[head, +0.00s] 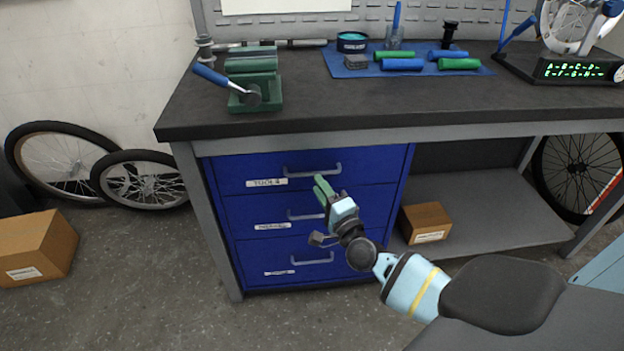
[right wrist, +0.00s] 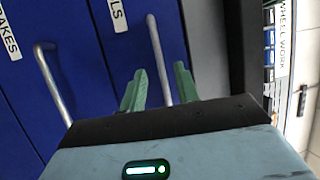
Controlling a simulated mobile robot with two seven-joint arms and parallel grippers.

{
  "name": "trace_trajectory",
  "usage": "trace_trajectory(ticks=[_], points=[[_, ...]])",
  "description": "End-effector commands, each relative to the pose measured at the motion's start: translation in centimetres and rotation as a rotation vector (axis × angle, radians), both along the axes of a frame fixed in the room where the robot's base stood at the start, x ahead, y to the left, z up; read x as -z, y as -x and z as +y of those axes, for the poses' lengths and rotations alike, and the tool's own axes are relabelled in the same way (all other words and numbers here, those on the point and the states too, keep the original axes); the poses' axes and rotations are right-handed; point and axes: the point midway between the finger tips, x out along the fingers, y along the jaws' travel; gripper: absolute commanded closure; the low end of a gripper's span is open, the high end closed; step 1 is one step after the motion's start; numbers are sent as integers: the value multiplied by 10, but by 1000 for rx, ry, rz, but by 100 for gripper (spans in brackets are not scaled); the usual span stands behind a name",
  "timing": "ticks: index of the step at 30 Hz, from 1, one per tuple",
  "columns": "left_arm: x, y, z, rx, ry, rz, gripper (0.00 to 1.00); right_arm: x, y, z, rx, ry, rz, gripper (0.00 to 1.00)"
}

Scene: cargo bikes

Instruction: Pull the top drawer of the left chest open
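The blue drawer chest (head: 222,200) stands under the bench at the left and has three drawers, all shut. Its top drawer (head: 235,168) has a label reading TOOLS and a grey bar handle (head: 312,171). My right gripper (head: 322,188) is in front of the top drawer, with its green fingers just below the handle in the head view. In the right wrist view the fingers (right wrist: 158,85) are apart, and the top handle (right wrist: 155,55) runs between them. I cannot tell whether they touch it. My left gripper is not in view.
The middle drawer handle (head: 307,215) is just below. The dark bench top (head: 300,105) overhangs the chest and holds a green vise (head: 255,92) and tools on a blue mat (head: 345,70). A cardboard box (head: 425,222) sits on the shelf to the right. The floor in front is clear.

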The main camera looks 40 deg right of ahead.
Motion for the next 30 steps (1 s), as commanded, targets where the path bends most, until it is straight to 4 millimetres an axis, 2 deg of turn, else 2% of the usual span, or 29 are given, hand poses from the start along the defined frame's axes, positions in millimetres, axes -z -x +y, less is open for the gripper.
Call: trace_trajectory(ticks=[3, 9, 20, 27, 30], points=[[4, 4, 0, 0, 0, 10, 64, -3, -17, -3, 1, 2, -2, 68], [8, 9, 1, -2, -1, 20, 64, -5, -35, -5, 0, 2, 0, 68], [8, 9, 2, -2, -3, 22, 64, -7, -40, -6, -1, 2, 1, 68], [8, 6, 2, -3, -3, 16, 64, -7, -40, -6, 0, 2, 1, 97], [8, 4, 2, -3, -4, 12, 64, -7, -40, -6, 0, 2, 1, 100]])
